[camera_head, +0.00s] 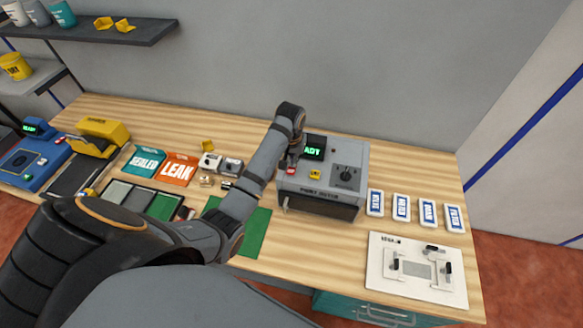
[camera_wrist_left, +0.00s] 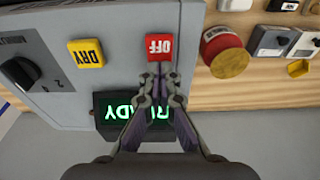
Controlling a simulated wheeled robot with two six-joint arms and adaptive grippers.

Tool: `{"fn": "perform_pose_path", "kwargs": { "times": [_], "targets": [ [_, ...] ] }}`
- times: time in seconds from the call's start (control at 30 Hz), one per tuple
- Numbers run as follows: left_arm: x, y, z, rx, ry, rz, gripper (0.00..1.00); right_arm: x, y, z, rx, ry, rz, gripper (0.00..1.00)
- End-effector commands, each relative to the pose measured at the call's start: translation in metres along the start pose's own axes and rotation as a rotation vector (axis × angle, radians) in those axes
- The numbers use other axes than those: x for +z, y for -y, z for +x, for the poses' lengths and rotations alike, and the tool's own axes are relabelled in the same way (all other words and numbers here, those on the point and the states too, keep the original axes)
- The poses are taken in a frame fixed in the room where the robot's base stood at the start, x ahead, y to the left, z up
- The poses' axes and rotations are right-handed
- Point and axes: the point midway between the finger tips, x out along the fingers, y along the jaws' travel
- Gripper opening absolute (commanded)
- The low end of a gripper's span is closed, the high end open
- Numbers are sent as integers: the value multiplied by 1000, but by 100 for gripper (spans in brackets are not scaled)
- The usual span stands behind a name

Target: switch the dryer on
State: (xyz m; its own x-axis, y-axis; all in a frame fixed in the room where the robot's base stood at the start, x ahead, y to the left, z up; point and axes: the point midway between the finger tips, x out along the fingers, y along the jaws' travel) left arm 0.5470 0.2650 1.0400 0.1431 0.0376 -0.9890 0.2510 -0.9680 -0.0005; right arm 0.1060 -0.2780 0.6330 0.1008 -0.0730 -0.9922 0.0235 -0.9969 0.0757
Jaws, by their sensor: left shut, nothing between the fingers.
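The dryer (camera_head: 330,192) is a grey box on the wooden table, with a dark front opening. Its green-lit display (camera_head: 313,147) is partly covered by my arm and reads READY in the left wrist view (camera_wrist_left: 108,112). A yellow DRY button (camera_wrist_left: 86,53), a red OFF button (camera_wrist_left: 159,47) and a black dial (camera_wrist_left: 20,72) are on its top; the dial also shows in the head view (camera_head: 346,177). My left gripper (camera_wrist_left: 158,71) is shut and empty, fingertips at the OFF button's edge in the picture; contact is unclear. My right gripper is not in view.
White blue-labelled blocks (camera_head: 401,207) and a white fixture board (camera_head: 417,272) are right of the dryer. LEAK (camera_head: 177,168) and SEALED (camera_head: 144,161) trays lie to the left. A red-and-yellow round object (camera_wrist_left: 222,51) is close beside the dryer. A shelf (camera_head: 110,33) hangs on the wall.

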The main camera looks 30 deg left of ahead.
Motion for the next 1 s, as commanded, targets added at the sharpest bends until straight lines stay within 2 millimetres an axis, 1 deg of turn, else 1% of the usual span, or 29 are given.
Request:
{"fn": "perform_pose_path", "kwargs": {
  "times": [0.1,0.23,0.3,0.7,0.83,1.0],
  "targets": [
    [-2,0,-14,1,-2,0,0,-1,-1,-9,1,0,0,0],
    [-4,0,-26,1,-2,0,0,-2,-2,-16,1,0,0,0],
    [-5,0,-29,0,-2,0,0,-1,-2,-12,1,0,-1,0],
    [-10,0,-64,0,-3,0,0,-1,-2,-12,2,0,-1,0],
    [-11,0,-68,0,-2,0,0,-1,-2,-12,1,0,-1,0],
    [-10,0,-68,0,-1,0,0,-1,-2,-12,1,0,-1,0]
  ]
}}
